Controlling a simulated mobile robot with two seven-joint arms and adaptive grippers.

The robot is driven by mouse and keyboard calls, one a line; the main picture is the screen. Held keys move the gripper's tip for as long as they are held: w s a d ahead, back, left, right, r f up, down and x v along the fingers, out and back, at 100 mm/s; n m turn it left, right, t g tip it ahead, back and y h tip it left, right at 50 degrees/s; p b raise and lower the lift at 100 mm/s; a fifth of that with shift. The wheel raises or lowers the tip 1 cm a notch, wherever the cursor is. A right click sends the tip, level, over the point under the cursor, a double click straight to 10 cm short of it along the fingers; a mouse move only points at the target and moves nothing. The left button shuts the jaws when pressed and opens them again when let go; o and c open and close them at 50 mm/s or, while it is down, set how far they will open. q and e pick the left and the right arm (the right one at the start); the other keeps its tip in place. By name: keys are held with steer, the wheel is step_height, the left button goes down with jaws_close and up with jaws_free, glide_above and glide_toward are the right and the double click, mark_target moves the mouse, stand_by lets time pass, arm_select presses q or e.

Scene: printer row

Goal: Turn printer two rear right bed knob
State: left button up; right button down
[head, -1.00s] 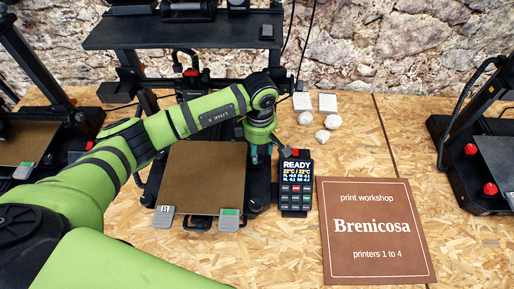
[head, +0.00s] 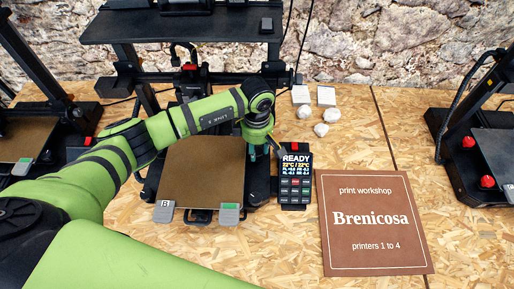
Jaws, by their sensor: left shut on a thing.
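My left arm reaches across the bed from the left. My left gripper (head: 260,152) points down at the bed's rear right corner, with its fingers shut there. The rear right bed knob is hidden behind the gripper and the plate's edge, so its turn cannot be seen. The printer's control panel (head: 295,177) stands just right of the gripper and reads READY. My right gripper is out of view.
A brown Brenicosa sign (head: 375,222) lies on the chipboard table right of the panel. White crumpled lumps (head: 321,130) and small pale cards (head: 326,97) lie behind it. Other printers stand left (head: 28,135) and right (head: 495,150). The table at front right is mostly clear.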

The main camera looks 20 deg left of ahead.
arm_select(q)
steer(key=m+b, duration=0.2)
steer(key=b, duration=0.1)
steer(key=m+b, duration=0.2)
steer(key=b, duration=0.1)
steer(key=shift+f+b, duration=0.3)
steer(key=shift+s+r+m+b, duration=0.1)
steer(key=shift+r+m+b, duration=0.1)
steer(key=shift+m+b, duration=0.15)
steer(key=shift+d, duration=0.1)
steer(key=o, duration=0.9)
steer(key=shift+c, duration=0.2)
steer(key=shift+r, duration=0.1)
